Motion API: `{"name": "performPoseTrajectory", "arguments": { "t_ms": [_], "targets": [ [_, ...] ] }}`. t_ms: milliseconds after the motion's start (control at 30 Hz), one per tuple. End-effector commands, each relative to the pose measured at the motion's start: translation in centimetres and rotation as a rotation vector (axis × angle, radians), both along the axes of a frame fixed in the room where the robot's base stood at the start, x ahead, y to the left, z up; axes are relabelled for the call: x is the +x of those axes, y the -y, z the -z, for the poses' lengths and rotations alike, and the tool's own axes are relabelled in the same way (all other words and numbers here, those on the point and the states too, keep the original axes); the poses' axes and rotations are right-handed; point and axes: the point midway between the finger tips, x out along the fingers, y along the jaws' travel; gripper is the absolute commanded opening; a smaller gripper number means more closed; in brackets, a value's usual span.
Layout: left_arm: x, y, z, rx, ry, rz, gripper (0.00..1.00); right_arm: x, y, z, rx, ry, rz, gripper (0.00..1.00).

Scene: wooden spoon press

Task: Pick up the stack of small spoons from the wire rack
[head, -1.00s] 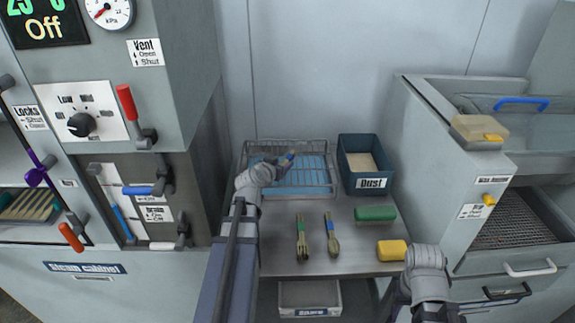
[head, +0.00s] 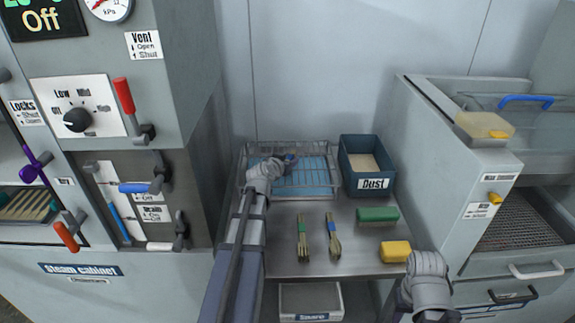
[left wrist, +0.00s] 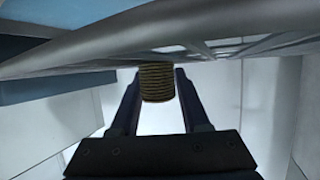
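The wire rack (head: 331,146) stands at the back of the steel table, over a light blue surface. My left gripper (head: 290,159) reaches into it from the left and is small and partly hidden there. In the left wrist view a ribbed, tan-brown stack of small spoons (left wrist: 157,82) sits between the two dark fingers of the left gripper (left wrist: 158,98). The stack fills most of the gap; I cannot tell if both fingers press on it. A grey bar crosses above and hides its top. My right wrist shows at the lower right; its fingers are not visible.
Two spoon bundles, one with a green band (head: 303,240) and one with a blue band (head: 334,241), lie on the table. A blue Dust bin (head: 372,184) stands right of the rack. Green (head: 377,214) and yellow (head: 395,251) blocks lie at the right. The steam cabinet (head: 95,225) stands left.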

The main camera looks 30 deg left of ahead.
Motion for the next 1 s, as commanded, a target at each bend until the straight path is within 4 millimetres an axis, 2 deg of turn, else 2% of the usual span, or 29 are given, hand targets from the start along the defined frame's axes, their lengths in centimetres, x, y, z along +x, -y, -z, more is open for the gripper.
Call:
{"name": "performPoseTrajectory", "arguments": {
  "t_ms": [33, 400, 800, 1000],
  "targets": [
    [-0.01, -0.01, 0.0, 0.0, 0.0, 0.0, 0.39, 0.0, 0.0, 0.0, 0.0, 0.0, 0.0, 0.5],
    [-0.03, -0.02, 0.01, 0.0, 0.0, 0.0, 0.0, 0.0, 0.0, 0.0, 0.0, 0.0, 0.0, 0.5],
    [-0.04, -0.01, -0.02, 0.0, -0.001, 0.0, 0.0, 0.0, 0.0, -0.02, 0.0, 0.0, 0.0, 0.5],
    [-0.05, 0.0, -0.75, 0.0, -0.001, 0.0, 0.0, -0.01, 0.0, -0.78, 0.0, 0.0, 0.0, 0.5]
  ]
}}
